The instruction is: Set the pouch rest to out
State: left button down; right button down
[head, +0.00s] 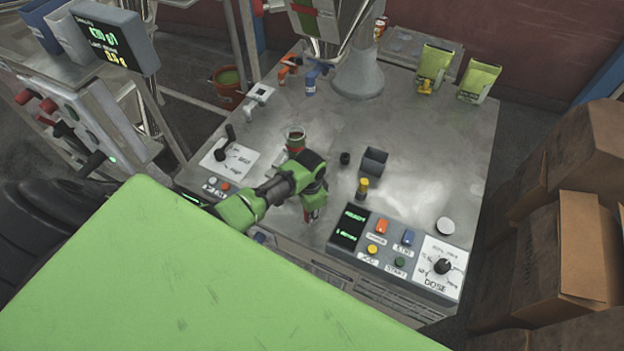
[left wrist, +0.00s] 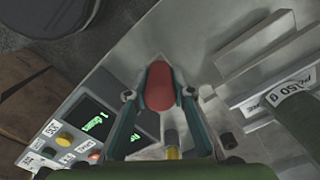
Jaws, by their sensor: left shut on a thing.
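My left gripper (head: 313,212) is near the front edge of the metal table (head: 430,165), left of the control box. It is shut on a red rounded piece, of which a little shows below the fingers in the head view. In the left wrist view, the red piece (left wrist: 160,86) sits between the two fingertips of the left gripper (left wrist: 160,95). Its lower part is hidden, and I cannot tell what it is fixed to. No readable label marks a pouch rest. My right gripper is in neither view.
The control box (head: 400,255) has coloured buttons and a dose dial (head: 442,266). A yellow-topped item (head: 362,188) and a grey open box (head: 374,161) stand behind it. A black lever (head: 229,133) is to the left. Two green pouches stand at the back right.

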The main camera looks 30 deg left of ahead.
pick_arm(q)
jog(key=shift+s, duration=0.55)
jog(key=shift+s+d+f, duration=0.1)
jog(key=shift+s, duration=0.1)
jog(key=c, duration=1.8)
grip_release()
jog(key=shift+o, duration=0.2)
jog(key=shift+r, duration=0.3)
notch_tip(320, 180, up, 12)
jog(key=shift+f, duration=0.2)
